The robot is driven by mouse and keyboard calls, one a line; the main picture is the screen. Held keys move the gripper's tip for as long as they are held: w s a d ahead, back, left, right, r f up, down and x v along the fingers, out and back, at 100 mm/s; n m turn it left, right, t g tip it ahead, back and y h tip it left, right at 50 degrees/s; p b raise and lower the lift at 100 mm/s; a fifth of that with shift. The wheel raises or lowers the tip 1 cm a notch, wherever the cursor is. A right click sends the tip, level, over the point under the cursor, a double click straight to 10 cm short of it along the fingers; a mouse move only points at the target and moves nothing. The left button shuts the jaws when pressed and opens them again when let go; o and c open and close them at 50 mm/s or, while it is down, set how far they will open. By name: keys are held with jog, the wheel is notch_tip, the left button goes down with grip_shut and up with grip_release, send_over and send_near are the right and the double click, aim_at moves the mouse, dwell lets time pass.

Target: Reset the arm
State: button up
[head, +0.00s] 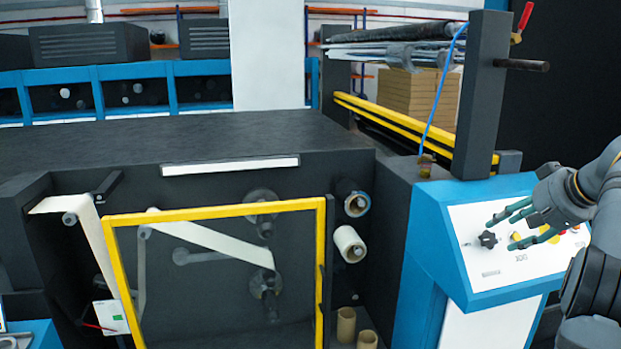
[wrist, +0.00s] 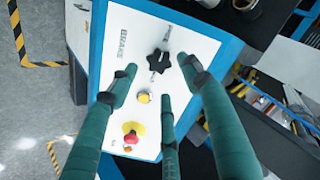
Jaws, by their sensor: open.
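My gripper (head: 520,224) is at the right of the head view, over the white control panel (head: 485,280) of the blue console. Its green-tipped fingers are spread open and empty. In the wrist view the fingers (wrist: 157,84) reach over the panel. A black star-shaped knob (wrist: 158,60) marked BRAKE lies between the two upper fingertips; I cannot tell whether any finger touches it. The knob also shows in the head view (head: 488,239). A yellow button (wrist: 144,98) and a red stop button (wrist: 131,138) on a yellow base sit below it.
The dark laminating machine (head: 220,140) fills the middle, with a yellow-framed guard (head: 215,211) over its rollers. White rolls (head: 349,243) and cardboard cores (head: 346,324) are near it. A dark post (head: 483,95) rises behind the console. Yellow-black floor tape (wrist: 42,60) marks open floor.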

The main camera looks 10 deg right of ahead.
aim_at(490, 238)
jog(key=x, duration=0.5)
jog(key=shift+w+f, duration=0.2)
jog(key=shift+f, duration=0.15)
jog(key=shift+w+f+m, duration=0.25)
jog(key=shift+w+m, duration=0.1)
jog(key=shift+m, duration=0.75)
jog(key=m, duration=0.2)
jog(key=m+p, duration=0.1)
jog(key=m, duration=0.1)
jog(key=shift+s+r, duration=0.15)
jog(key=m+p, duration=0.1)
jog(key=m, duration=0.4)
jog(key=shift+m+p, duration=0.4)
jog(key=m+p, duration=0.2)
jog(key=m, duration=0.5)
jog(key=shift+t+p, duration=0.3)
jog(key=shift+p, duration=0.05)
jog(key=m+p, duration=0.1)
jog(key=m, duration=0.2)
jog(key=shift+m, duration=0.4)
